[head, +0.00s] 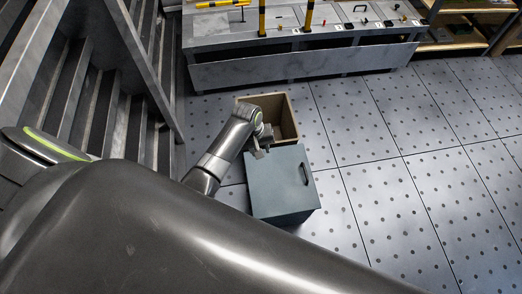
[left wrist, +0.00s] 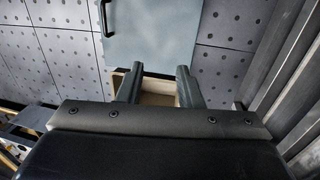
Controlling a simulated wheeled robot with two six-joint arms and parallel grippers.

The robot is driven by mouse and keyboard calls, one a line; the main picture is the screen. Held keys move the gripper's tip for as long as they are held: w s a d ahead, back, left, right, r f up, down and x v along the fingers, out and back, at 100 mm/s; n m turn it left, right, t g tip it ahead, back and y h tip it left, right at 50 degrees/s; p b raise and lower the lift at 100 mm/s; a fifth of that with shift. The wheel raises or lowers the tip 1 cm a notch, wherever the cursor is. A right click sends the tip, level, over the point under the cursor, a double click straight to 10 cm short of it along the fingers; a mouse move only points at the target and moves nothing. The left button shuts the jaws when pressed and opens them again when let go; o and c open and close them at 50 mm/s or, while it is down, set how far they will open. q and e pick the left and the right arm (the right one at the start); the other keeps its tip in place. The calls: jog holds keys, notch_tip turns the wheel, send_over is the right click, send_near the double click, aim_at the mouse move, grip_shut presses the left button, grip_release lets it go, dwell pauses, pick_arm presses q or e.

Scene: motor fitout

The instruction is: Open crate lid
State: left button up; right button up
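The crate (head: 292,128) stands on the floor in the middle of the head view, with pale wooden walls and its far part uncovered. Its blue-grey lid (head: 275,183) covers the near side and carries a dark bar handle (head: 305,174) near its right edge. In the left wrist view the lid (left wrist: 150,40) is at the top, with the handle (left wrist: 104,18) at its left. My left gripper (head: 261,150) is at the lid's far left edge, over the opening. Its fingers (left wrist: 158,84) are apart, with the pale crate between them; contact cannot be told. My right gripper is not in view.
A metal staircase (head: 90,90) stands at the left. A long grey bench (head: 300,65) with yellow-black posts runs across the back, and shelves (head: 465,35) are at the far right. The dotted tile floor (head: 420,170) right of the crate is clear.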

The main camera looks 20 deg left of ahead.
pick_arm(q)
notch_tip(320, 180, up, 15)
jog(key=s+a+p, duration=0.1)
jog(key=a+p, duration=0.1)
jog(key=shift+s, duration=0.25)
jog(key=shift+a+f, duration=0.1)
